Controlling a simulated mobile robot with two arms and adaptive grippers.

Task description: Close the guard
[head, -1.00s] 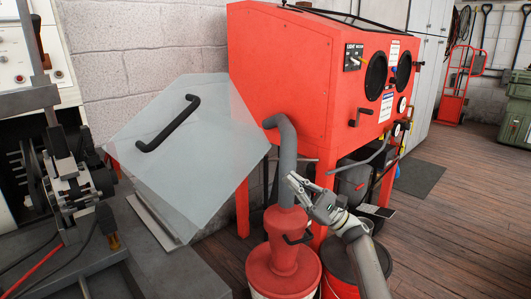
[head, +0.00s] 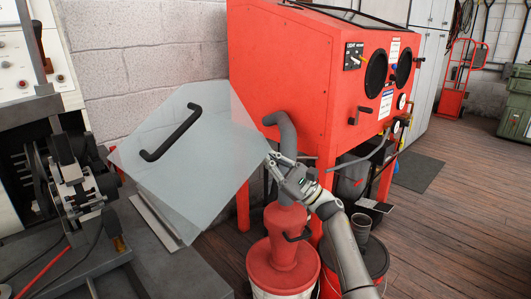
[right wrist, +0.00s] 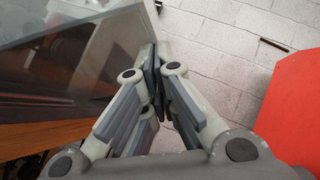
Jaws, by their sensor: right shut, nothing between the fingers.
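The guard (head: 205,140) is a clear, slightly frosted panel with a black bar handle (head: 171,136). It stands swung out and tilted at the right of the bench machine (head: 75,185). My right gripper (head: 270,158) is shut and empty, with its fingertips close to the guard's right edge. I cannot tell whether they touch. In the right wrist view the closed fingertips (right wrist: 154,62) are beside the panel (right wrist: 75,50), which fills the upper left. My left gripper is not in view.
A red blast cabinet (head: 285,80) stands behind and right of my right gripper. A red dust collector with a grey hose (head: 286,135) is just below the gripper. A block wall (head: 140,50) is behind the guard. Open wooden floor (head: 450,210) lies to the right.

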